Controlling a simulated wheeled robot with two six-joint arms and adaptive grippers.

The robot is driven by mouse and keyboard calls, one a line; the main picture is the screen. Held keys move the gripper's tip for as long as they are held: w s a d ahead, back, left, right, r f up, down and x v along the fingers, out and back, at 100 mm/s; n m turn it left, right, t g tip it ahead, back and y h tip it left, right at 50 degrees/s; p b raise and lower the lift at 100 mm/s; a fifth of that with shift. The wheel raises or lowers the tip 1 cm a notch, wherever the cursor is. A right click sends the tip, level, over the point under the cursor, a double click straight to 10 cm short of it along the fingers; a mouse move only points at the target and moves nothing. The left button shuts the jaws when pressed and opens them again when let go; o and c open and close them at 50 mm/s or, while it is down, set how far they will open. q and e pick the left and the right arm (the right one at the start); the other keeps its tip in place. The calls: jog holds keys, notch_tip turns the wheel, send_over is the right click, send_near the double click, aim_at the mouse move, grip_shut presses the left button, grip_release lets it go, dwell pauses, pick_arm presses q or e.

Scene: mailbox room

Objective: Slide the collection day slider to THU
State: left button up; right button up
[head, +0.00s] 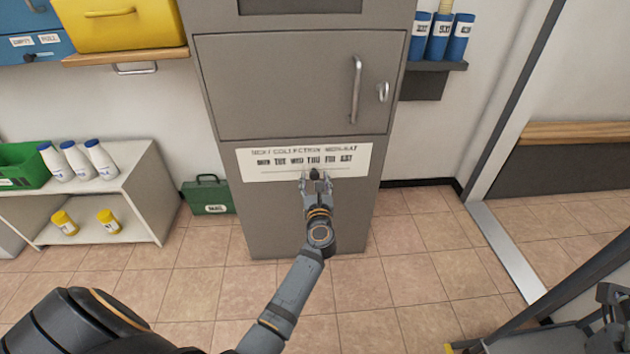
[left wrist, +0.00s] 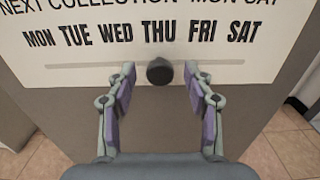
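The collection day panel (head: 260,162) is a white plate with day names on the front of the grey mailbox cabinet (head: 290,90). It also shows in the left wrist view (left wrist: 230,58), with MON to SAT above a thin slot line. The dark round slider knob (left wrist: 159,71) sits on that line below THU, slightly toward its left side; in the head view the knob (head: 315,174) shows at my fingertips. My left gripper (head: 316,182) is open, with its fingers (left wrist: 159,84) apart on both sides of the knob, not visibly touching it. My right gripper (head: 612,318) is partly in view at the right edge.
A cabinet door with a handle (head: 356,90) is above the panel. A green box (head: 208,196) stands on the floor left of the cabinet. A white shelf (head: 140,205) with bottles is further left. Blue cylinders (head: 440,38) stand on a wall shelf at right. The floor in front is clear.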

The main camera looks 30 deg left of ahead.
pick_arm(q)
send_near(314, 142)
jog(key=x, duration=0.4)
jog(key=shift+w+a, duration=0.25)
jog(key=shift+w, duration=0.05)
